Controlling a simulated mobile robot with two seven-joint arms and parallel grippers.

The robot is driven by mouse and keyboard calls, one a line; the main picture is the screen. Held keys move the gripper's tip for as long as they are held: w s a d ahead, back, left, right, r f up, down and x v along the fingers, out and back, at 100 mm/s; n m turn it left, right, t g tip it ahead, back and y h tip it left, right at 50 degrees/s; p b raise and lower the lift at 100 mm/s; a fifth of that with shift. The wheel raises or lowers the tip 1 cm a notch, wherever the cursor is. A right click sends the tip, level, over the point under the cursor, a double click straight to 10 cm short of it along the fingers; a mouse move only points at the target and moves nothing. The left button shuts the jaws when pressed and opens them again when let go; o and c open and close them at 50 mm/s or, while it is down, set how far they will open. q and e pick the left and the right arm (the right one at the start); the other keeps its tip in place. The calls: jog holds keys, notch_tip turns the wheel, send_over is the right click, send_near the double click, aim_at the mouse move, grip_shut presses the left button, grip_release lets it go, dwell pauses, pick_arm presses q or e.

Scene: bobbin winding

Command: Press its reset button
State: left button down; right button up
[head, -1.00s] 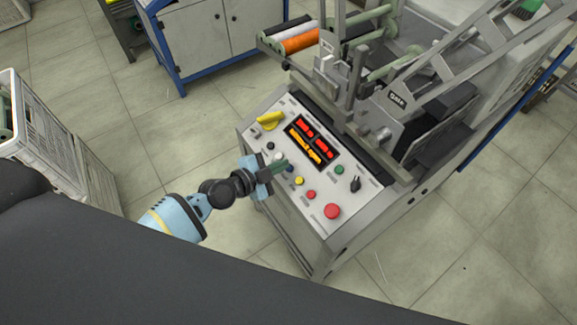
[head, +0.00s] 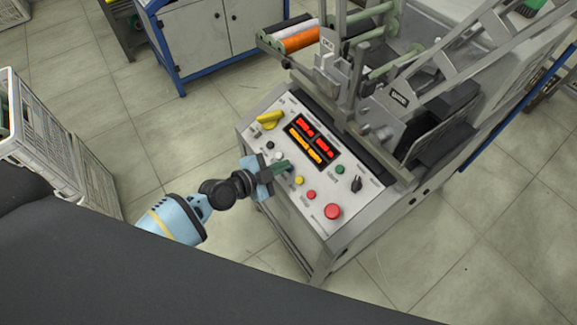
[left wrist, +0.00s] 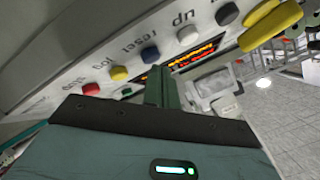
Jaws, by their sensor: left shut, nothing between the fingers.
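The machine's sloped control panel (head: 312,205) carries a row of buttons. In the left wrist view the blue button (left wrist: 150,54) has the label "reset" beside it, between a yellow button (left wrist: 119,73) and a white button (left wrist: 188,35). My left gripper (head: 284,167) is shut and empty, its dark green fingers reaching over the panel. In the head view the fingers hide the blue button. In the left wrist view the fingertips (left wrist: 158,72) lie close by the blue button; I cannot tell whether they touch it. My right gripper is out of view.
A lit display (head: 311,140) sits above the button row. A yellow handle (head: 269,119), a green button (head: 340,169), a black knob (head: 356,184) and a large red button (head: 333,211) are on the same panel. The winding frame rises behind it.

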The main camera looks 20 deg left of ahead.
pick_arm(q)
jog(key=shift+w+d+f+b, duration=0.1)
jog(key=shift+f+b, duration=0.25)
jog(key=shift+b, duration=0.05)
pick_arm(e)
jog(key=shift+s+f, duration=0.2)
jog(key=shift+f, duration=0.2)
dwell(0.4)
pick_arm(q)
jog(key=shift+r, duration=0.15)
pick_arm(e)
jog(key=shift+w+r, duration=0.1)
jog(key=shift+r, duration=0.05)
pick_arm(q)
jog(key=shift+s+a+r+p, duration=0.2)
jog(key=shift+s+r+p, duration=0.1)
jog(key=shift+r+p, duration=0.25)
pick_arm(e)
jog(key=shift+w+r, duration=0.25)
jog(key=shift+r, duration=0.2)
